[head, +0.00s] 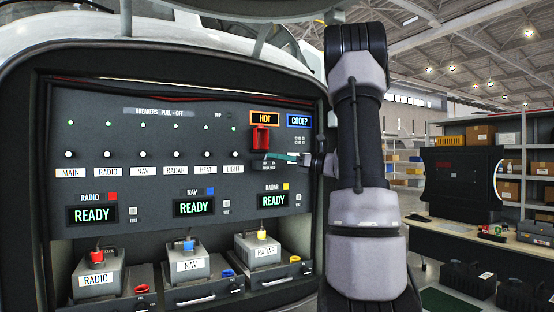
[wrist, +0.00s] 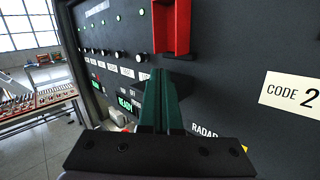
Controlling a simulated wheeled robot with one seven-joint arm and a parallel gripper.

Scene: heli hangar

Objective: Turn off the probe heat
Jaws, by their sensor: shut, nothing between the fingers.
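A red switch guard (head: 261,138) sits on the dark panel below a lit sign reading HOT (head: 265,118). It also shows at the top of the wrist view (wrist: 171,27). I cannot tell whether the guard is raised, and no switch lever shows clearly. My gripper (head: 268,156) is shut and empty, its green fingers just below the guard. In the wrist view the fingers (wrist: 165,85) point at the panel under the guard and hide what lies there. A breaker knob labelled HEAT (head: 207,154) is in the row to the left.
A blue-framed CODE? display (head: 299,121) is right of HOT; a CODE 2 card (wrist: 292,93) shows in the wrist view. READY displays (head: 92,214) and boxed units (head: 187,265) lie below. A workbench (head: 470,235) and shelves stand at right.

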